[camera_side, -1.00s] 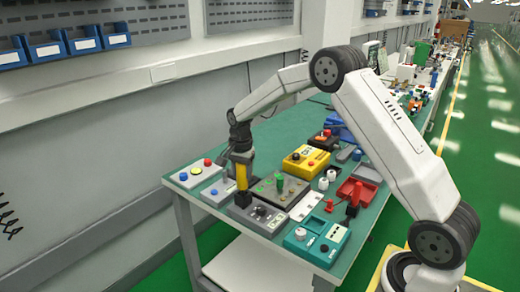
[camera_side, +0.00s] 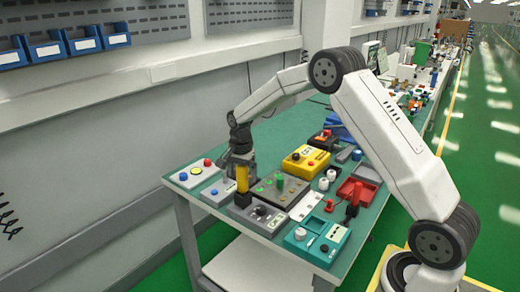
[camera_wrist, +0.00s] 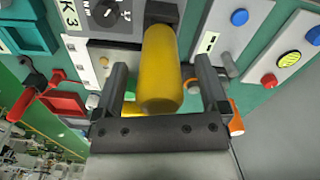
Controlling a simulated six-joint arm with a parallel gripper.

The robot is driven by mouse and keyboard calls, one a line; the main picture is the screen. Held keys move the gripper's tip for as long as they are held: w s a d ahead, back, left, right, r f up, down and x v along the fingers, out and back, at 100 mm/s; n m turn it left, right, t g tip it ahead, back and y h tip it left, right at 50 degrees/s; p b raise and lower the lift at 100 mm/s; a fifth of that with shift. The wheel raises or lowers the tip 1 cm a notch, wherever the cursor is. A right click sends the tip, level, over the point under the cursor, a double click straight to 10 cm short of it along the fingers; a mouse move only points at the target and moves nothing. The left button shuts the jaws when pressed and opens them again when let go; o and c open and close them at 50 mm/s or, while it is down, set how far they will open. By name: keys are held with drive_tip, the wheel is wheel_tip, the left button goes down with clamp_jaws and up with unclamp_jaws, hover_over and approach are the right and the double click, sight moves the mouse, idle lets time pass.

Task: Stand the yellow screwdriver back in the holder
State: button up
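The yellow screwdriver (camera_side: 242,180) stands upright, its lower end in the small black holder (camera_side: 242,200) on the green table. In the wrist view its yellow handle (camera_wrist: 160,72) points toward the camera, and a dark part of the holder (camera_wrist: 163,12) shows beyond it. My gripper (camera_side: 241,161) is over the top of the handle. In the wrist view my gripper (camera_wrist: 160,68) is open, with one finger on each side of the handle and a visible gap on both sides. The shaft is hidden.
A grey box with a dial (camera_side: 261,215) is close beside the holder. Button boxes (camera_side: 196,174) stand to the left. A yellow box (camera_side: 306,161), a teal box (camera_side: 318,239) and a red tray (camera_side: 358,191) stand to the right. The wall runs behind the table.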

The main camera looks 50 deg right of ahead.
drive_tip(key=shift+r, duration=3.9)
drive_tip(key=shift+s+a+n, duration=0.5)
drive_tip(key=shift+s+a, duration=0.1)
drive_tip(key=s+a+f+n+t, duration=0.1)
drive_tip(key=s+a+n, duration=0.2)
drive_tip(key=s, duration=0.4)
drive_tip(key=s+a+f+n, duration=0.2)
drive_tip(key=s+a+n, duration=0.1)
drive_tip(key=s+n, duration=0.3)
drive_tip(key=s+a+f+n+t, duration=0.1)
drive_tip(key=s+a+n, duration=0.3)
drive_tip(key=s, duration=0.5)
drive_tip(key=shift+s+f+n+t, duration=0.3)
drive_tip(key=shift+s+f+n, duration=0.1)
drive_tip(key=shift+f+n, duration=0.1)
drive_tip(key=shift+a, duration=0.1)
